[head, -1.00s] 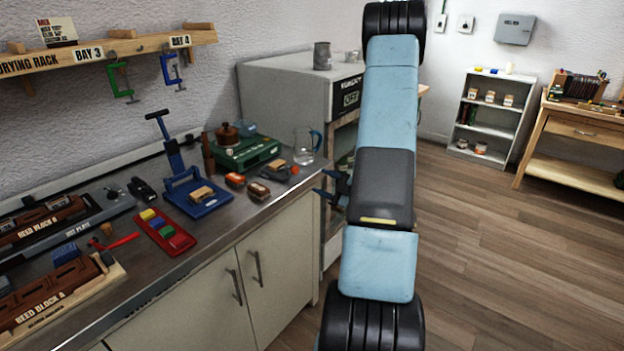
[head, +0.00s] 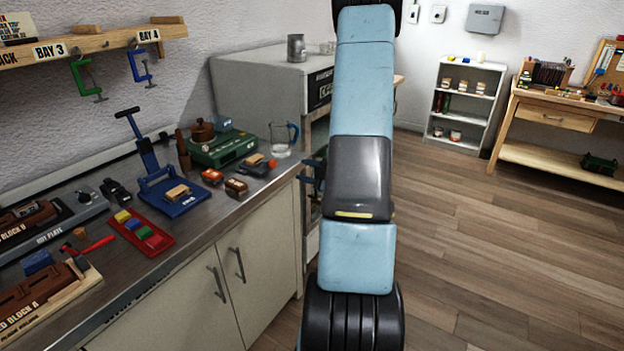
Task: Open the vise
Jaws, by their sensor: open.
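I cannot make out a vise for certain in the head view. My gripper (head: 306,172) shows only in part, as dark fingers sticking out to the left from behind my blue arm. The fingers are apart with nothing seen between them. It is in front of the oven-like cabinet, beyond the counter's right end; the rest of it is hidden by my arm. A dark green object (head: 600,164) stands on the lower shelf of the wooden bench (head: 560,116) at the right; it is too small to identify.
The counter (head: 205,212) at left holds a blue press-like tool (head: 172,190), a green box (head: 222,148), a red tray (head: 140,232) and a glass jug (head: 283,140). Clamps hang from the rack above. A white shelf (head: 466,100) stands at the back. The wooden floor (head: 480,240) at right is clear.

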